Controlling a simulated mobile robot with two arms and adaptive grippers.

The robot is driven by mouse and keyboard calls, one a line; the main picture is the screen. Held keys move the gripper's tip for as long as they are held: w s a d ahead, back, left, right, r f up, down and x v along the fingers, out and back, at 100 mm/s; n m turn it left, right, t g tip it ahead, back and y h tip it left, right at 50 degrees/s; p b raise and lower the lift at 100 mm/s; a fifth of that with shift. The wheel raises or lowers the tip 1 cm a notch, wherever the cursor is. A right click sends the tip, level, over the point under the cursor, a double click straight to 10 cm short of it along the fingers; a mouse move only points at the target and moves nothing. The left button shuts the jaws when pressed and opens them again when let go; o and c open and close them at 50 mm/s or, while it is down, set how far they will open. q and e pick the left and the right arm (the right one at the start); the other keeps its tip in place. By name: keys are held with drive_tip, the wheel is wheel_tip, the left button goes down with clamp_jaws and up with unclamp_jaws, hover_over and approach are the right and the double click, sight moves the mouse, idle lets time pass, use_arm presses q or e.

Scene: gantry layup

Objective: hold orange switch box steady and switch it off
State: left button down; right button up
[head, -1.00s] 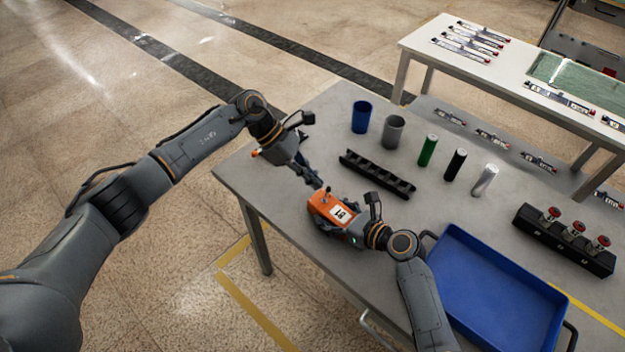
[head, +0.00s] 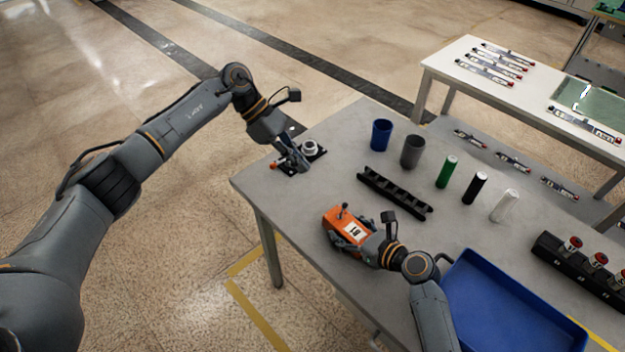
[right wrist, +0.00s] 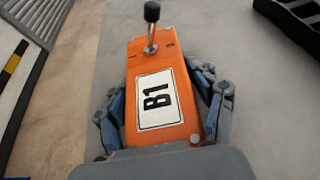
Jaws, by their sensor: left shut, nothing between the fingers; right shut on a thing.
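The orange switch box (head: 337,216) with a white B1 label lies on the grey table. In the right wrist view the box (right wrist: 160,65) has a metal toggle lever with a black knob (right wrist: 152,12) at its far end. My right gripper (head: 352,238) is shut around the sides of the box; its fingers also show on both sides in the right wrist view (right wrist: 160,108). My left gripper (head: 303,166) is shut and empty, up and left of the box, apart from the lever. It is in front of a small dark plate with a round light fitting (head: 310,147).
A black slotted rack (head: 394,192) lies behind the box. Blue (head: 381,134) and grey (head: 412,151) cups and green, black and white cylinders stand farther back. A blue tray (head: 520,275) is at the right, beside a black block with red knobs (head: 598,259).

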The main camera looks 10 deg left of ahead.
use_arm(q)
drive_tip(key=shift+v, duration=1.4)
drive_tip(key=shift+w+d+r, duration=0.1)
drive_tip(key=shift+w+d, duration=0.05)
drive_tip(key=shift+w, duration=0.05)
use_arm(e)
drive_tip(key=o, duration=1.4)
